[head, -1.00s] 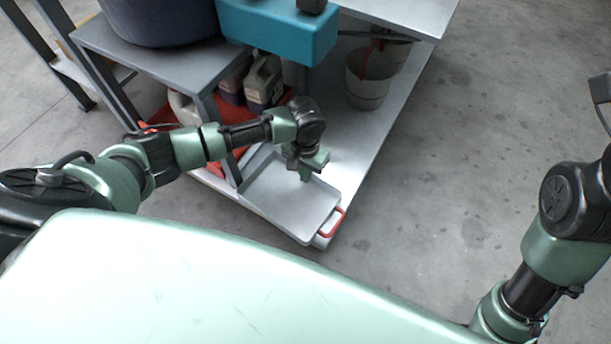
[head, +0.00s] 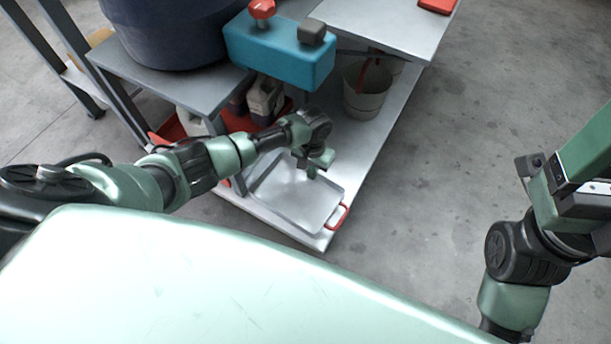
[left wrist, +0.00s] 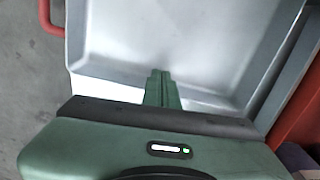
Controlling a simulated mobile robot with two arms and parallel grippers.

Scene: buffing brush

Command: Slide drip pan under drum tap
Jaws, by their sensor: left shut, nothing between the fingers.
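The drip pan (head: 318,211) is a shallow silver tray with a red handle at its near right corner. It lies on the lower shelf (head: 370,148) of the metal stand and also shows in the left wrist view (left wrist: 110,45). My left gripper (head: 312,173) is over the pan's far right side, pointing down. Its fingers (left wrist: 162,75) are shut with nothing between them; I cannot tell whether they touch the pan. The dark blue drum (head: 170,30) stands on the upper shelf. I cannot make out its tap. My right gripper is at the right edge, its fingers not clear.
A grey bucket (head: 365,95) stands on the lower shelf behind. The floor (head: 460,150) on the right is clear.

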